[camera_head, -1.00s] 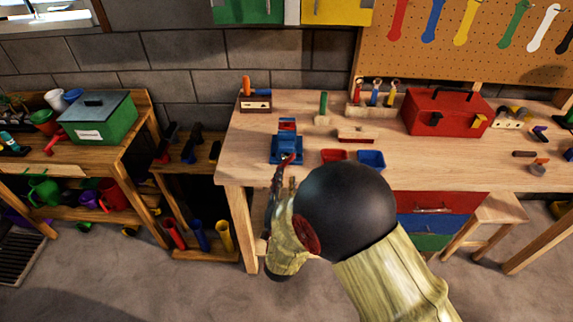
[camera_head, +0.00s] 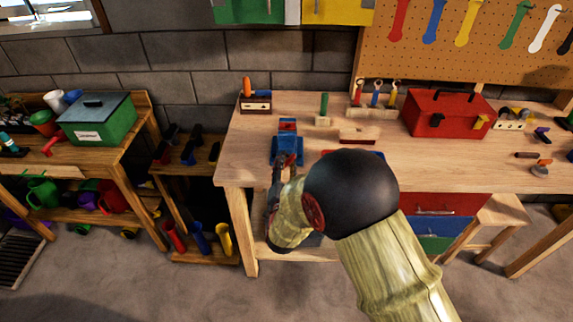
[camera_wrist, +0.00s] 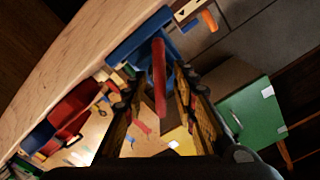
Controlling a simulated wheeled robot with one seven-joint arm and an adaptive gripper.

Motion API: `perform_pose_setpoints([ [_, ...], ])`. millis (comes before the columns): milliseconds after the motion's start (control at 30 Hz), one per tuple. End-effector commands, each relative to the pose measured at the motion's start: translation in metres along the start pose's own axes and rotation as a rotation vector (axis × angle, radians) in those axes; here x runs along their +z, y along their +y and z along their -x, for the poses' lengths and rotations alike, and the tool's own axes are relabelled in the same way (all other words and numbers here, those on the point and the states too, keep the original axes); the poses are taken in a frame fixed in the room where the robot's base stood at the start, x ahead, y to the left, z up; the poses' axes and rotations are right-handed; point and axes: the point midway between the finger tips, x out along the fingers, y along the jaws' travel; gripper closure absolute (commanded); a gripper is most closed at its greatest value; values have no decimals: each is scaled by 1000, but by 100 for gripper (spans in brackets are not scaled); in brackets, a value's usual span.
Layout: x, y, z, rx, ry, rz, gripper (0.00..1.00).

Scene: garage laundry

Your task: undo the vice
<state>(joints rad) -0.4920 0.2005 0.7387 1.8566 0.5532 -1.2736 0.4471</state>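The blue vice (camera_head: 279,152) stands at the front left edge of the wooden workbench, with a red part (camera_head: 288,125) at its far end. In the wrist view, the vice (camera_wrist: 127,45) is at the top centre, and its red handle bar (camera_wrist: 158,82) points toward the camera. My gripper (camera_wrist: 155,78) is open, with one finger on each side of the red bar. Gaps show between the bar and both fingers. In the head view, my gripper (camera_head: 281,170) is just in front of the vice, and my arm partly hides it.
The workbench (camera_head: 250,130) also holds a red toolbox (camera_head: 435,118), a wooden block with an orange-handled tool (camera_head: 256,104) and a red-topped brush (camera_head: 357,137). A blue tray is mostly hidden behind my arm. A shelf with a green box (camera_head: 100,122) stands left.

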Motion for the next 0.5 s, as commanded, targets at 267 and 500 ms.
perform_pose_setpoints([
  [267,0,0,0,0,0,0,89],
  [500,0,0,0,0,0,0,100],
])
